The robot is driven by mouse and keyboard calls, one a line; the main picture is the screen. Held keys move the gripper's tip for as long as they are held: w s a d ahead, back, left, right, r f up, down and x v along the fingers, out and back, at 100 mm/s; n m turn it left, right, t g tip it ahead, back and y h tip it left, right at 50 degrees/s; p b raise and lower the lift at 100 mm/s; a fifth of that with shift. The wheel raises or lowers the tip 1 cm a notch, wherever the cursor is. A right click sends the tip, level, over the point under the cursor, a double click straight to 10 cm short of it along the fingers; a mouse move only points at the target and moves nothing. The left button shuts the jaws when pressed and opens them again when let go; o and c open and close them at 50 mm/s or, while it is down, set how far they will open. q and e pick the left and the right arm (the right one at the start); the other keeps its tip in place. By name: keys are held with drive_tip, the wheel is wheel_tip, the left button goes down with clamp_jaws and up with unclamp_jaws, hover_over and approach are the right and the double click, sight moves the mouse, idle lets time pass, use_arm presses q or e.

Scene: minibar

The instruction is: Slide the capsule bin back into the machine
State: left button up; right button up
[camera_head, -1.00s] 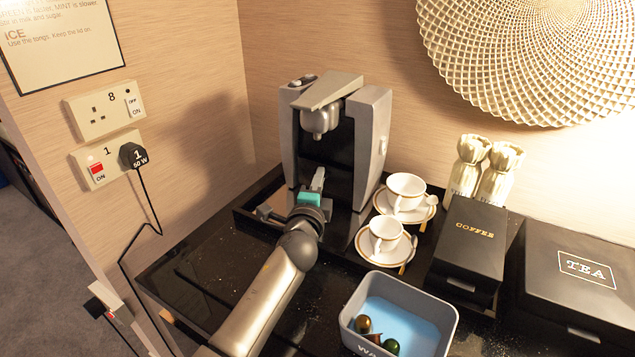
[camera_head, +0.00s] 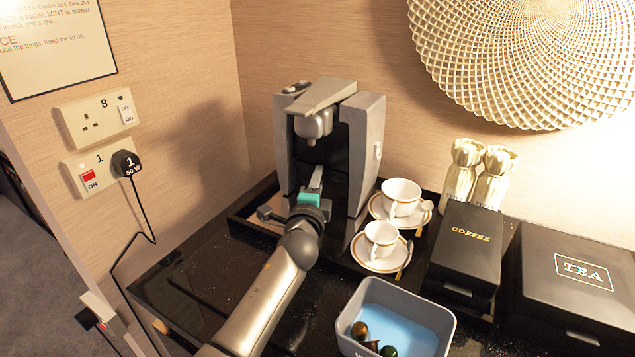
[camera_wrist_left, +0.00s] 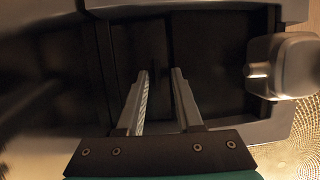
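The grey and black coffee machine (camera_head: 365,145) stands on a black tray against the back wall. My left gripper (camera_head: 315,178) is at its front, low under the spout, with the fingers pointing into the dark recess. In the left wrist view my left gripper (camera_wrist_left: 160,75) has its two fingers apart, with a gap and nothing visibly held between them. Dark panels of the machine (camera_wrist_left: 215,60) lie beyond the fingertips. The capsule bin cannot be told apart from the machine's dark interior. My right gripper is not in view.
Two white cups on saucers (camera_head: 375,265) stand just right of the machine. A grey bin with a blue inside (camera_head: 445,325) holds several capsules at the front. A coffee box (camera_head: 465,250) and tea box (camera_head: 580,285) stand at the right. A plug cable hangs at the left.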

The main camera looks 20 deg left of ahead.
use_arm(q)
drive_tip(key=shift+o, duration=0.4)
drive_tip(key=shift+s, duration=0.2)
drive_tip(key=s+d, duration=0.1)
drive_tip(key=s, duration=0.3)
drive_tip(key=s+d+p, duration=0.1)
drive_tip(key=s, duration=0.4)
drive_tip(key=s+d, duration=0.1)
drive_tip(key=s, duration=0.4)
drive_tip(key=shift+s, duration=0.25)
drive_tip(key=shift+p, duration=0.3)
